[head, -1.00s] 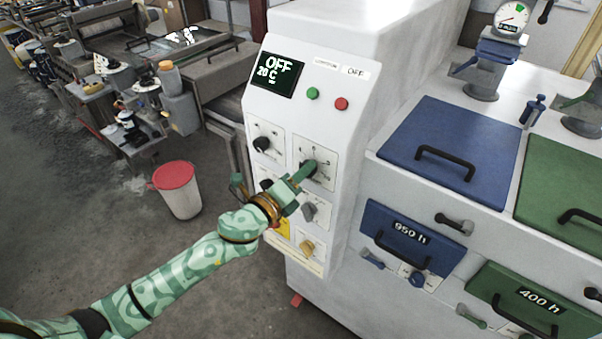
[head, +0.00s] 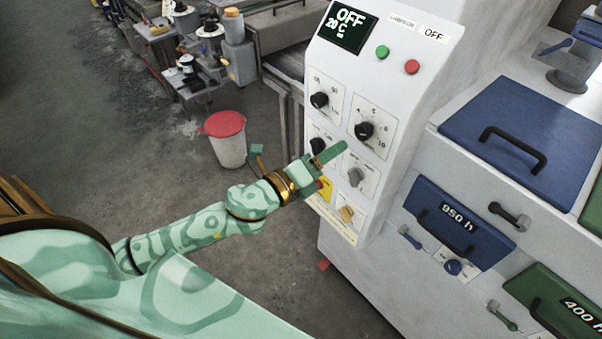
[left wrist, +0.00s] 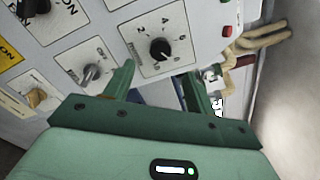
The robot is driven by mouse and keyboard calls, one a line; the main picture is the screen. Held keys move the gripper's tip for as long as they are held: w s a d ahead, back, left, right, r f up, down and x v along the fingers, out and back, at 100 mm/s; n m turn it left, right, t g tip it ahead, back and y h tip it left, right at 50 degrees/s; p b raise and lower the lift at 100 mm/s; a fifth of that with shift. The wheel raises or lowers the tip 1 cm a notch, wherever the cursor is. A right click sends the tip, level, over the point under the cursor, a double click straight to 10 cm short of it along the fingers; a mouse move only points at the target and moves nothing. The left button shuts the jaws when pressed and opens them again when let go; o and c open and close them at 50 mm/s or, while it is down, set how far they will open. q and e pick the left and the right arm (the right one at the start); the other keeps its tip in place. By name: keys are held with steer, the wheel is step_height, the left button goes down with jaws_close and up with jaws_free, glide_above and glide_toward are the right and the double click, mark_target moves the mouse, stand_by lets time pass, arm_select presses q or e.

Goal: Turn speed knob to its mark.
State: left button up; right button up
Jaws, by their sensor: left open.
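A white control panel (head: 385,95) carries several knobs, and I cannot read which is named speed. A black knob on a numbered dial (head: 364,131) sits at the upper right of the knob group. It also shows in the left wrist view, as a black knob (left wrist: 160,49) just beyond and between my open fingers. My left gripper (head: 300,152) is open and empty, in front of the panel's lower part. One finger overlaps the panel below that dial in the head view. I see no contact with the knob. My right gripper is not in view.
Beside the dial are another black knob (head: 319,100), a grey switch (head: 355,177) and a yellowish knob (head: 346,213). Green (head: 382,52) and red (head: 412,67) buttons sit above. The screen (head: 343,27) reads OFF. A red-lidded bin (head: 225,138) stands on the floor left.

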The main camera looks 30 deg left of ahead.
arm_select(q)
steer(key=b+v, duration=0.2)
steer(key=v, duration=0.6)
